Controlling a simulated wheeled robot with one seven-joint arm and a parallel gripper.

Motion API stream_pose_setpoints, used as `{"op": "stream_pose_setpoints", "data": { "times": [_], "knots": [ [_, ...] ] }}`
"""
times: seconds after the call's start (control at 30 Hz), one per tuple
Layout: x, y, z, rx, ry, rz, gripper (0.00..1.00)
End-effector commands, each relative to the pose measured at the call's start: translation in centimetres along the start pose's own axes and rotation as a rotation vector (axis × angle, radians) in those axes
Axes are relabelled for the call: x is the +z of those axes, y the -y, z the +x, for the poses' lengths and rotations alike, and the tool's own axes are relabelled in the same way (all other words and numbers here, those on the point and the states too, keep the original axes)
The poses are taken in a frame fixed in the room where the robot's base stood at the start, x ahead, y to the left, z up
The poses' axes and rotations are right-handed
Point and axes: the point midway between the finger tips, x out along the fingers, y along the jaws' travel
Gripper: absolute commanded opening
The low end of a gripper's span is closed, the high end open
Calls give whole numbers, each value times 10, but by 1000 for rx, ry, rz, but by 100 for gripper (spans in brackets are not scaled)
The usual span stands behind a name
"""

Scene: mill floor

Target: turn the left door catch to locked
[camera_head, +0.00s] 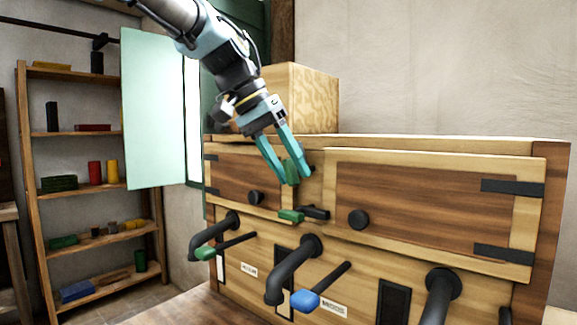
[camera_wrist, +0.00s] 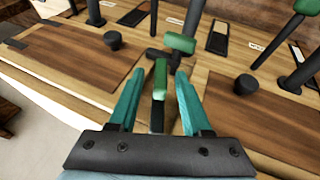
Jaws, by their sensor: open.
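Two black catches with green grips are on the middle post between two brown doors; I cannot tell for sure which is the left door's. The upper catch's green grip (camera_head: 292,172) stands between the fingers of my gripper (camera_head: 295,180). The lower catch's green grip (camera_head: 291,215) points left, toward the left door (camera_head: 235,178), from its black arm (camera_head: 316,212). In the wrist view, my open teal fingers (camera_wrist: 158,76) lie on either side of the nearer green grip (camera_wrist: 160,80), with gaps visible. The farther green grip (camera_wrist: 180,43) lies crosswise beyond the fingertips.
Black pipes with a green lever (camera_head: 205,253) and a blue lever (camera_head: 305,299) stick out below the doors. Round black knobs (camera_head: 358,219) sit on the doors. A wooden box (camera_head: 312,98) stands on top. A shelf (camera_head: 60,132) is at left.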

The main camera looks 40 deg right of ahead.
Motion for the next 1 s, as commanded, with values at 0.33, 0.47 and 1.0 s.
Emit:
{"op": "stream_pose_setpoints", "data": {
  "times": [0.33,0.47,1.0],
  "knots": [
    [0,0,0,0,0,-1,17],
    [0,0,0,0,0,-1,3],
    [0,1,0,11,0,-6,0]
  ]
}}
